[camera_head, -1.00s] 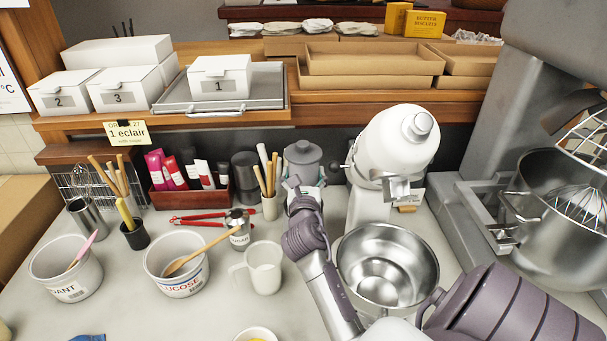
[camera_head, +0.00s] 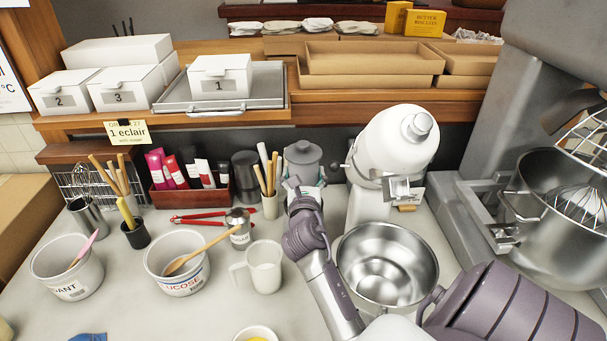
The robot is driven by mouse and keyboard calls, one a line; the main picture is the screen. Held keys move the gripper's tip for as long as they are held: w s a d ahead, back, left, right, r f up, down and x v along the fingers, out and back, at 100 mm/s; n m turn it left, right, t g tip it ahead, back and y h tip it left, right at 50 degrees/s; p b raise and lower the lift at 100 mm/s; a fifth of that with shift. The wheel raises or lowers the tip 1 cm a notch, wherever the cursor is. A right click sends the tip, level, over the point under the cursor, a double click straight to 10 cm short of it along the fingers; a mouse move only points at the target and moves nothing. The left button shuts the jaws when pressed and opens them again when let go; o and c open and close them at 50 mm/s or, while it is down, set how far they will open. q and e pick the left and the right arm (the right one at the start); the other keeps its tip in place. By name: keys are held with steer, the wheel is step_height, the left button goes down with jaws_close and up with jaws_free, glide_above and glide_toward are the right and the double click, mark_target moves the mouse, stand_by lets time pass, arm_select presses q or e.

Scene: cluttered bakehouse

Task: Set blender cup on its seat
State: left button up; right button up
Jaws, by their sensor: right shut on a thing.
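The blender cup (camera_head: 303,157), grey with a darker lid and a knob on top, stands upright at the back of the counter, left of the white stand mixer. My right gripper (camera_head: 305,190) reaches it from the front and is shut on its lower part. The gripper and wrist cover the cup's lower part and whatever is under it. The seat cannot be made out, so I cannot tell whether the cup rests on it. My left gripper is not in view.
The white mixer (camera_head: 398,145) and its steel bowl (camera_head: 388,265) stand close right of my forearm. A white jug (camera_head: 264,267), a tool pot (camera_head: 270,207) and a dark grey canister (camera_head: 245,176) stand to the left. A shelf edge (camera_head: 340,108) runs behind.

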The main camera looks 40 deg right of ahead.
steer(key=shift+f+b, duration=0.7)
steer(key=shift+f, duration=0.45)
steer(key=o, duration=1.5)
steer(key=shift+a+f, duration=0.1)
steer(key=shift+f, duration=0.05)
steer(key=v, duration=1.2)
